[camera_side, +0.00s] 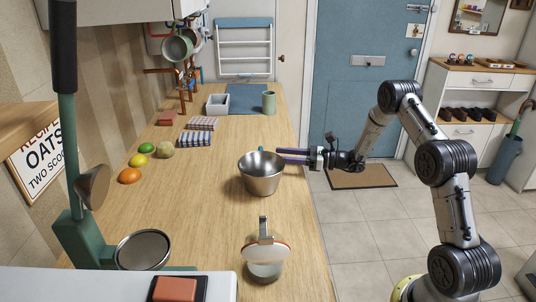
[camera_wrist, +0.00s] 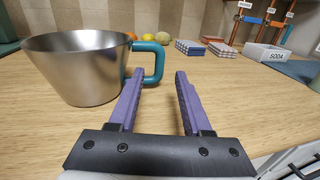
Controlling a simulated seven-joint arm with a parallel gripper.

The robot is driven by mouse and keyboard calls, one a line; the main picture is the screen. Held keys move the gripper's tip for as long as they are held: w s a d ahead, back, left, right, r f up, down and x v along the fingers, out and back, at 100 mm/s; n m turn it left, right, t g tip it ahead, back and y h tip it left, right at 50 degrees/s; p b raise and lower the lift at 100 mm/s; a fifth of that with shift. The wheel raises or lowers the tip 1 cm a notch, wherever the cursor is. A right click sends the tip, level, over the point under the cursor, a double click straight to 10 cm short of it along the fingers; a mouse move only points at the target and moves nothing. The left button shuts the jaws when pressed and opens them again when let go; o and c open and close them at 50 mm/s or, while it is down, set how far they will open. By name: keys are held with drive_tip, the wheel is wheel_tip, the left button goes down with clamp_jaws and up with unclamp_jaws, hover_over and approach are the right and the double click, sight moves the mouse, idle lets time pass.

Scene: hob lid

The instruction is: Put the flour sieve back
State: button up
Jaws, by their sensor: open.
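The flour sieve, which I take to be the tapered metal cup (camera_side: 261,178), stands upright on the wooden counter. It fills the left of the wrist view (camera_wrist: 80,68), where its teal loop handle (camera_wrist: 158,62) points right. My gripper (camera_side: 279,156) is at the cup's right side in the side view, reaching in level from the right. In the wrist view its two purple fingers (camera_wrist: 159,75) are open and apart, with the handle just ahead of and partly between the tips. I cannot tell whether they touch it. The inside of the cup is mostly hidden.
A glass jar (camera_side: 265,268) stands nearer the camera. A green stand with a long lever (camera_side: 70,150) is at the left. Fruit (camera_side: 130,176), striped cloths (camera_side: 196,138), a white box (camera_side: 217,104) and a green mug (camera_side: 269,102) lie farther back. Counter around the cup is clear.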

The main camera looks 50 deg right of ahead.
drive_tip(key=shift+v, duration=2.35)
drive_tip(key=shift+n+y, duration=0.3)
drive_tip(key=shift+n, duration=0.6)
drive_tip(key=r, duration=0.1)
drive_tip(key=a+r, duration=0.1)
drive_tip(key=r, duration=0.2)
drive_tip(key=shift+w+a+r, duration=0.15)
drive_tip(key=shift+w+a, duration=0.05)
drive_tip(key=shift+a, duration=0.1)
drive_tip(key=s+a+r+n+g+y, duration=0.1)
drive_tip(key=s+a+r+n+g, duration=0.4)
drive_tip(key=a, duration=0.4)
drive_tip(key=s+a+r+n+g, duration=0.3)
drive_tip(key=s+a+n+g, duration=0.3)
drive_tip(key=a, duration=0.3)
drive_tip(key=s+d+r+n+t+h, duration=0.1)
drive_tip(key=s+n+h, duration=1)
drive_tip(key=s+n, duration=0.5)
drive_tip(key=s, duration=0.6)
drive_tip(key=shift+d+r+n+t, duration=0.3)
drive_tip(key=shift+d+r, duration=0.05)
drive_tip(key=shift+d, duration=0.05)
